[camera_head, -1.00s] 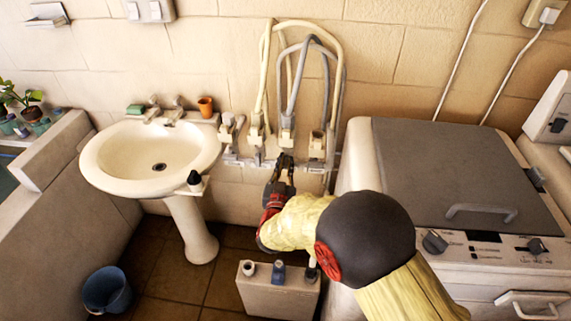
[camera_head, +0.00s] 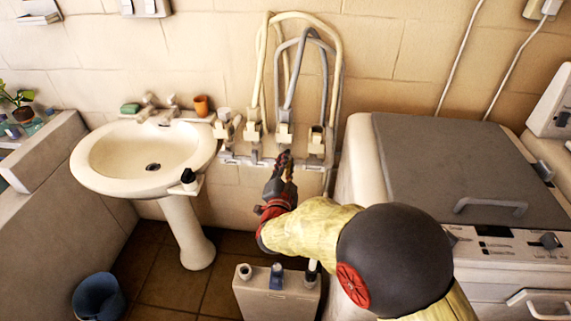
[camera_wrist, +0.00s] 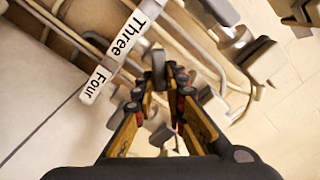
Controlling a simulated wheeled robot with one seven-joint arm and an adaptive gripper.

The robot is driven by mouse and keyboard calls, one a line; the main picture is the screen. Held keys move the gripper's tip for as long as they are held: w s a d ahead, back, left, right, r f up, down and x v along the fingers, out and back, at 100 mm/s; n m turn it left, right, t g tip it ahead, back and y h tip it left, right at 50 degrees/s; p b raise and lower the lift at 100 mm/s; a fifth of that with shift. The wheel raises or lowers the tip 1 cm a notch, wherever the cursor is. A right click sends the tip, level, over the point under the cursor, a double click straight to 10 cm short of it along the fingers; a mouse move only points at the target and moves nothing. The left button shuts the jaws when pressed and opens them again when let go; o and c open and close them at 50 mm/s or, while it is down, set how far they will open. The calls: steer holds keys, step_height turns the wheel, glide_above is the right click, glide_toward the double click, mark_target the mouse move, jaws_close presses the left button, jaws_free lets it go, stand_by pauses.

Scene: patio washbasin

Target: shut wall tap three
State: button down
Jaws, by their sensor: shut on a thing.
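The row of wall taps sits low on the tiled wall in the head view. Wall tap three (camera_head: 284,133) is the third from the left, with a grey hose rising from it. My gripper (camera_head: 284,156) is right below it, fingers close together. In the wrist view a label strip reads Three (camera_wrist: 128,38) and Four (camera_wrist: 98,80). There my gripper (camera_wrist: 160,88) is shut on a small grey part (camera_wrist: 158,66) between its fingertips, apparently the handle of tap three. The fingers hide part of it, so its turn angle cannot be told.
Neighbouring taps (camera_head: 254,133) and (camera_head: 317,140) stand close on both sides, with looped hoses above. A washbasin (camera_head: 90,178) is at left, a washing machine (camera_head: 470,165) at right. A grey box (camera_head: 277,300) stands on the floor below, a blue bucket (camera_head: 98,298) at lower left.

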steer(key=shift+d+f+m, duration=0.1)
steer(key=shift+f+m, duration=0.1)
steer(key=shift+m, duration=1.2)
steer(key=shift+d+f+m, duration=0.1)
steer(key=shift+f+m, duration=0.05)
steer(key=shift+m, duration=1.25)
steer(key=shift+f+m, duration=0.2)
steer(key=shift+m, duration=1.2)
steer(key=c, duration=1.8)
jaws_free()
steer(key=s, duration=0.4)
steer(key=s+a, duration=0.1)
steer(key=s, duration=0.3)
steer(key=s+a, duration=0.1)
steer(key=s, duration=0.2)
steer(key=shift+s+a, duration=0.2)
steer(key=shift+s, duration=0.2)
